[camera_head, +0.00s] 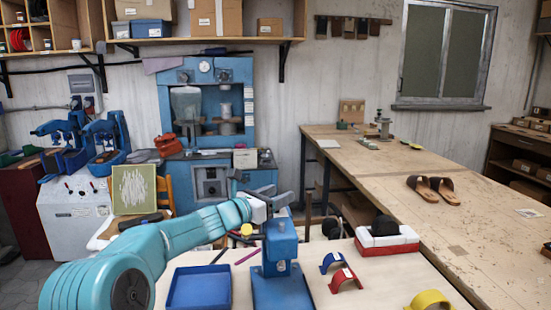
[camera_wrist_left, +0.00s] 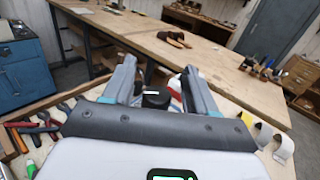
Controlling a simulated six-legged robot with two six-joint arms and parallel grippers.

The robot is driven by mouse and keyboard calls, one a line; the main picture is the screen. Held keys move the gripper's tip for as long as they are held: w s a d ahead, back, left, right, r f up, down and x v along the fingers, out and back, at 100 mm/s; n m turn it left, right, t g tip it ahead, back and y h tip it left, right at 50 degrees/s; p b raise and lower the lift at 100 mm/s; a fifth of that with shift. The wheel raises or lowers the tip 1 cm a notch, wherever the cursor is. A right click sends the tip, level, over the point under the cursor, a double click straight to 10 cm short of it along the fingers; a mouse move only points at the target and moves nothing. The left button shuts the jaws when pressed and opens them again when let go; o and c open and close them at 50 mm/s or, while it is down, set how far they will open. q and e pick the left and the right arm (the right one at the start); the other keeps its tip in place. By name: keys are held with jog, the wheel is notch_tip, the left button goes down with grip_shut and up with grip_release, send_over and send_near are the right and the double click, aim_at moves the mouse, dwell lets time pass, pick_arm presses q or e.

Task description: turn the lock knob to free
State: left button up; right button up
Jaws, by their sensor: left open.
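The blue press (camera_head: 281,262) stands upright on its base plate on the near bench. My left gripper (camera_head: 280,206) is at the top of the press, with its arm coming in from the left. In the left wrist view, its two grey fingers (camera_wrist_left: 160,68) are spread apart. A black round knob (camera_wrist_left: 156,99) with a white mark on top shows between the fingers, with gaps on both sides; it looks like the lock knob. In the head view I cannot make out this knob behind the gripper. My right gripper is not in view.
A blue tray (camera_head: 200,303) lies left of the press. Blue (camera_head: 332,262) and red (camera_head: 345,280) curved pieces, a yellow one (camera_head: 429,300) and a red-white box (camera_head: 387,241) are to the right. Brown sandals (camera_head: 433,188) lie on the long wooden table (camera_head: 440,225).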

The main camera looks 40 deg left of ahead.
pick_arm(q)
notch_tip(320, 180, up, 18)
jog(key=p, duration=0.6)
jog(key=shift+s+r, duration=0.15)
jog(key=shift+r, duration=0.05)
